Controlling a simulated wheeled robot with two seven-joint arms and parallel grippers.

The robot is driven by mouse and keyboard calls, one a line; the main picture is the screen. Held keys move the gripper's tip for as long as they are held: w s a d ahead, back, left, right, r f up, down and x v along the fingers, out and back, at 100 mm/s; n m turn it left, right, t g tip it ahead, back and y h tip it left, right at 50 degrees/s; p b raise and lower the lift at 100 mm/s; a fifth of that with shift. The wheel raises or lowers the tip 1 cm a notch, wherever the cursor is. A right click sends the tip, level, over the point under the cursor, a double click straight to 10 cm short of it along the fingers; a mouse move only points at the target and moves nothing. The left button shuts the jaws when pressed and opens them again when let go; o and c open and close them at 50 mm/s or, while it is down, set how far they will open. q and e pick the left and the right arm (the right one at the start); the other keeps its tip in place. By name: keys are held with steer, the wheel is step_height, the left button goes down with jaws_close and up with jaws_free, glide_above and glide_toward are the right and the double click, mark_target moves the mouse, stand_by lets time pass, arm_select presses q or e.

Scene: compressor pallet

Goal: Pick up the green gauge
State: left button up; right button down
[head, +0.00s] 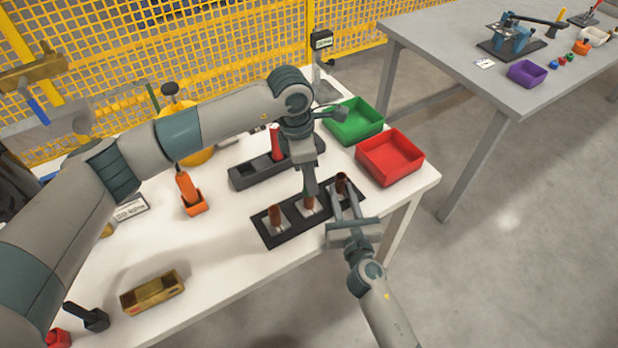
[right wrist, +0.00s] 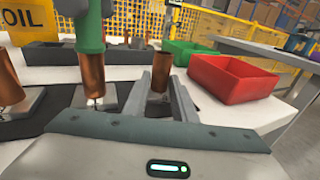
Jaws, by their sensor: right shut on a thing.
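A green handle-like thing, which looks like the green gauge (right wrist: 89,28), shows in the right wrist view, upright above the middle copper sleeve (right wrist: 93,75). Whether it touches the sleeve is unclear.
A black plate (head: 270,233) bears the copper sleeves. Behind it, a dark holder (head: 243,179) has a red-handled gauge (head: 276,142). A red bin (head: 390,157) and a green bin (head: 354,122) stand at the right. The white table's front middle is clear.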

arm_select(q)
steer(key=shift+d+f, duration=0.2)
steer(key=shift+f, duration=1.15)
steer(key=shift+c, duration=0.7)
jaws_close()
